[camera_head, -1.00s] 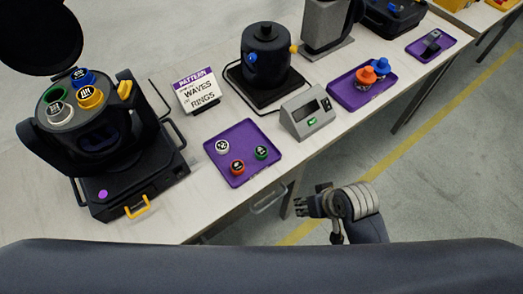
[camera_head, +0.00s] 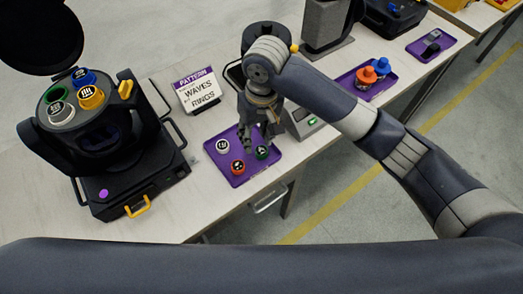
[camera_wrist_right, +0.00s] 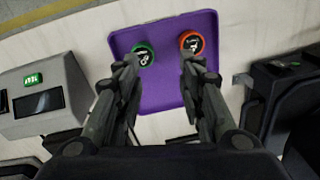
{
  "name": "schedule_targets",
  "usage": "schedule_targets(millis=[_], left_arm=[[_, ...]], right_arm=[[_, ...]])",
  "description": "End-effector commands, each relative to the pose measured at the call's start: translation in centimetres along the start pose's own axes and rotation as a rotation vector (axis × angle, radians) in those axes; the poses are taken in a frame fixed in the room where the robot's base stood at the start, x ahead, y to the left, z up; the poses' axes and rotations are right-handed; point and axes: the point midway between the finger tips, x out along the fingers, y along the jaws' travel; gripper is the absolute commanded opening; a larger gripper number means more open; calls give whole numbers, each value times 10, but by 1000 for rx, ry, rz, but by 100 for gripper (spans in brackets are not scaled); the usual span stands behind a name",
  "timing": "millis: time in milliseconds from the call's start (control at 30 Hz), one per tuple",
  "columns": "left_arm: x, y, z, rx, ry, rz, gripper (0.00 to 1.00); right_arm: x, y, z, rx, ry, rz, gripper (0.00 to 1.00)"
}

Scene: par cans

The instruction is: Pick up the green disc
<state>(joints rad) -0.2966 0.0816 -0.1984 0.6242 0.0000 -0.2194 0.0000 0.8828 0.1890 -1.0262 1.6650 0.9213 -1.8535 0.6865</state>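The green disc (camera_head: 262,153) with a black top lies on the purple tray (camera_head: 239,182), partly covered by my right gripper (camera_head: 262,138) in the head view. My right gripper is open and empty, pointing down over the tray. In the right wrist view its fingers (camera_wrist_right: 159,62) are spread wide. The green disc (camera_wrist_right: 145,49) shows beside the left fingertip, which overlaps its edge. A red disc (camera_wrist_right: 192,41) shows by the other fingertip. Whether the fingers touch either disc cannot be told. My left gripper is not in view.
A white disc (camera_head: 222,146) lies on the same tray. A grey box with a green-lit button (camera_head: 312,122) stands close to the right. A pattern sign (camera_head: 197,90) stands behind the tray. A black par can (camera_head: 98,136) with coloured discs stands left.

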Motion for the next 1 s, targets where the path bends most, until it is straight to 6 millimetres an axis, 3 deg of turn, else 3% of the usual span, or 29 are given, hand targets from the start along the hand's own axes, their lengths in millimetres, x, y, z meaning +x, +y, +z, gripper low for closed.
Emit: schedule_targets(millis=[133,267,500,767,1000], left_arm=[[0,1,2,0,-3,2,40],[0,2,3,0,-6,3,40],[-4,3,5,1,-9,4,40],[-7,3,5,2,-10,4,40],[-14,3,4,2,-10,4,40]], right_arm=[[-15,16,-9,35,-29,64,36],[-14,21,-10,48,-41,81,36],[23,24,-8,50,-43,80,36],[44,25,-8,48,-41,81,36],[79,27,-6,48,-41,81,36]])
